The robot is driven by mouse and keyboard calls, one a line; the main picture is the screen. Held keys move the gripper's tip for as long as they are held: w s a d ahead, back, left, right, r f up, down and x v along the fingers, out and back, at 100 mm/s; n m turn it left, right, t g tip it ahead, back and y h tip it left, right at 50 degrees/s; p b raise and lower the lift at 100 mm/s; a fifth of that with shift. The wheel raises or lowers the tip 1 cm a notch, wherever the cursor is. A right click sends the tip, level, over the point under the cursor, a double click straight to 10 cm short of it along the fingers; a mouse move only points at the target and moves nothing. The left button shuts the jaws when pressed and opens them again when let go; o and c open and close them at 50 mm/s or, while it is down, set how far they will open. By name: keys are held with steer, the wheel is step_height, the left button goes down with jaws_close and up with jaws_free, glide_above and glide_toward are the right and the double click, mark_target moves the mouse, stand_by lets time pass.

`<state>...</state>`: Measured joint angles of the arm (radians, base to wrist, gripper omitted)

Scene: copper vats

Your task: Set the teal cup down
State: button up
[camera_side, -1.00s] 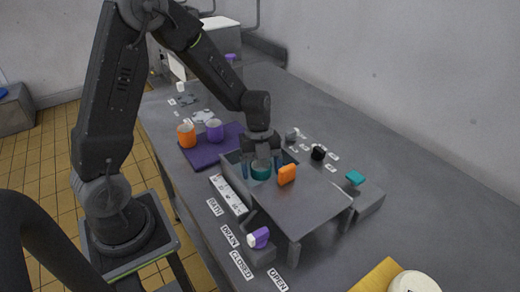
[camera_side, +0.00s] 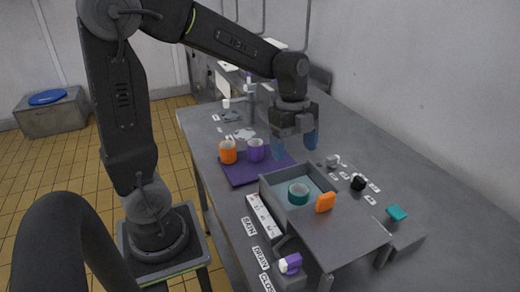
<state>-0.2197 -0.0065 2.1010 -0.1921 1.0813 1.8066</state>
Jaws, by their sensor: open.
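My gripper (camera_side: 295,146) is open and empty, with blue fingertips pointing down. It is above and behind the cup, clear of it, over the far side of the basin.
An orange cup (camera_side: 228,152) and a purple cup (camera_side: 255,150) stand on a purple mat (camera_side: 240,177) left of the basin. An orange block-like piece (camera_side: 325,202) is beside the teal cup. A black knob (camera_side: 357,182) and a teal piece (camera_side: 397,213) are to the right. A purple-and-white knob (camera_side: 290,264) is in front.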

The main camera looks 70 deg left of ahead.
steer(key=s+d+r+n+t+y, duration=0.1)
steer(key=s+d+r+n+t, duration=0.1)
steer(key=s+n, duration=0.4)
steer(key=s+d+r+n+t+y, duration=0.1)
steer(key=s+d+r+n+t, duration=0.1)
steer(key=s+n, duration=0.4)
steer(key=r+n+t, duration=0.1)
steer(key=n, duration=0.4)
steer(key=shift+s+d, duration=0.15)
steer(key=shift+s, duration=0.05)
